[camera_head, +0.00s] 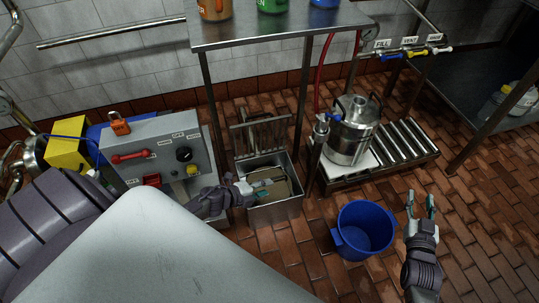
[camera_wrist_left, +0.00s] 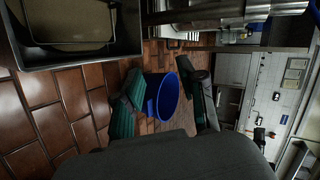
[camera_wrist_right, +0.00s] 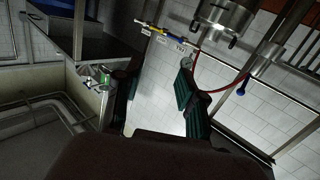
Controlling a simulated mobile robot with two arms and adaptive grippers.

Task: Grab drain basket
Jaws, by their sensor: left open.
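The drain box (camera_head: 283,213) is an open metal pit box in the tiled floor. Inside it is a tan-bottomed, metal-rimmed tray that looks like the drain basket (camera_head: 285,188). The tray also shows in the left wrist view (camera_wrist_left: 65,20), at the top left. My left gripper (camera_head: 266,189) appears over the box in the head view, its fingers apart and empty. In the left wrist view the box lies off to the side of the fingers. I cannot tell the gripper's height above the tray. My right gripper (camera_head: 421,201) is open and empty, right of the blue bucket.
A slotted grate (camera_head: 262,135) stands upright behind the box. A grey control panel (camera_head: 160,160) is close on the left. A blue bucket (camera_head: 365,230) and a steel pot (camera_head: 350,140) on a roller stand (camera_head: 405,150) are to the right. A steel table (camera_head: 275,28) is above and behind.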

